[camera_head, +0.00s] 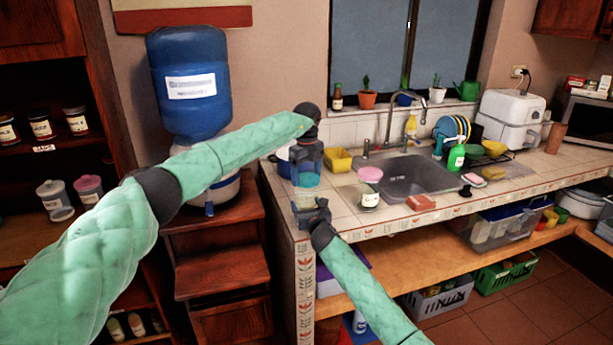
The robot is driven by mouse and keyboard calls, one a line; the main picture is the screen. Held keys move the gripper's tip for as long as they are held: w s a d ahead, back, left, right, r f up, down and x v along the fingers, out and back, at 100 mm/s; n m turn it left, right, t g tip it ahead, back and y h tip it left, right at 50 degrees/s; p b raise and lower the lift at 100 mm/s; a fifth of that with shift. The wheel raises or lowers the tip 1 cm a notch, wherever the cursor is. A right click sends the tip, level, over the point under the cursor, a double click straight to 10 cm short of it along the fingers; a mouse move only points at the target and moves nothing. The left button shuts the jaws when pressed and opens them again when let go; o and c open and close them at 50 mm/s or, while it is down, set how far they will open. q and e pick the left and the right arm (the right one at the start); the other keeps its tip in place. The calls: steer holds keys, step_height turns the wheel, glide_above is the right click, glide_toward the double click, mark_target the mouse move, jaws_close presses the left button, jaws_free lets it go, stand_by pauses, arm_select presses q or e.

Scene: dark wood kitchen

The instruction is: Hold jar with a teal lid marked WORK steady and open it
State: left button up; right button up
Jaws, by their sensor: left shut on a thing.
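A clear jar (305,199) with a pale label is upright at the left end of the tiled counter, with a teal lid (307,180) on top. The lettering on it is too small to read. My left gripper (307,168) comes down from above and is shut on the teal lid. My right gripper (311,208) is low at the jar's body from the front; its fingers are partly hidden, and I cannot tell whether they grip the glass. I cannot tell whether the jar touches the counter.
A pink-lidded jar (369,189) stands close to the right, before the sink (409,173). A yellow container (338,160) and a blue pot (284,163) stand behind. A reddish block (421,202) lies near the counter's front edge. A large water bottle (188,85) stands left.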

mark_target(307, 177)
arm_select(q)
steer(key=shift+r, duration=2)
arm_select(e)
steer(key=o, duration=2)
steer(key=shift+c, duration=0.2)
steer(key=shift+s, duration=0.1)
